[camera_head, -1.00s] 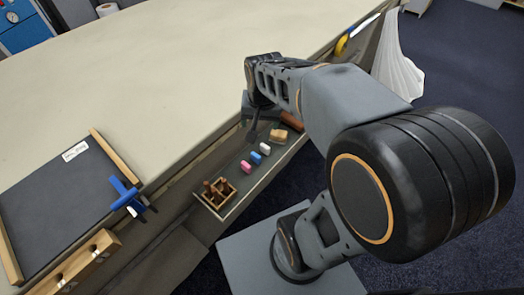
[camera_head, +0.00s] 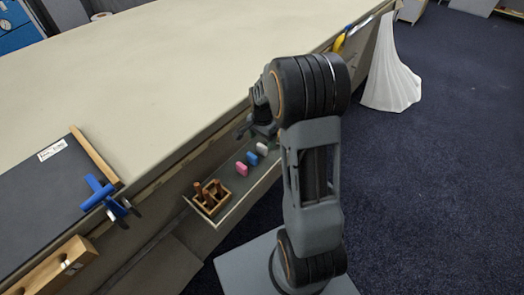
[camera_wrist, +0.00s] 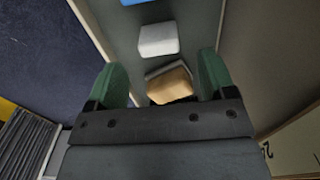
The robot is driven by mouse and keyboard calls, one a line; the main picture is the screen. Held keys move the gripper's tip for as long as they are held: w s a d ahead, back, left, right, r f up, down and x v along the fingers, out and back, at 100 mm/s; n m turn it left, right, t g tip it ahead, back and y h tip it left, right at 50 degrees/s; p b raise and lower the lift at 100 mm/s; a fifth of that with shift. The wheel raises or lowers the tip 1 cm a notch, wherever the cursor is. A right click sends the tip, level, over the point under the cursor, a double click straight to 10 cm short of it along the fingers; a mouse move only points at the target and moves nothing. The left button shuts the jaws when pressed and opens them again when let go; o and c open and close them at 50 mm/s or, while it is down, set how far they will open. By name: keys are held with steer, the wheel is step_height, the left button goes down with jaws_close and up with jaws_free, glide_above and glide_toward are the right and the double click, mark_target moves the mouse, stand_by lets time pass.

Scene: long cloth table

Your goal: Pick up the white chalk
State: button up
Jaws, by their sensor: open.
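The white chalk (camera_head: 262,149) is a small block in the long grey tray along the table's side, at the far end of a row with a blue and a pink piece. In the wrist view the white chalk (camera_wrist: 158,40) lies just beyond my fingertips, slightly left of centre. My gripper (camera_head: 258,127) is above the tray near the chalk. In the wrist view my gripper (camera_wrist: 160,72) has its two green fingers wide apart, with nothing gripped. A tan block with a grey edge (camera_wrist: 170,86) shows between the fingers, partly hidden by the gripper body.
The blue piece (camera_head: 252,158) and pink piece (camera_head: 242,169) stand close to the white chalk. A wooden compartment box (camera_head: 211,204) sits at the tray's near end. The tray (camera_wrist: 190,22) has raised side walls. A blue clamp (camera_head: 99,193) grips the board's corner.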

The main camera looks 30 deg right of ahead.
mark_target(262, 145)
steer(key=shift+s+a+f+b, duration=0.1)
steer(key=shift+f+b, duration=0.35)
steer(key=shift+f, duration=2.55)
steer(key=c, duration=1)
steer(key=shift+r, duration=0.15)
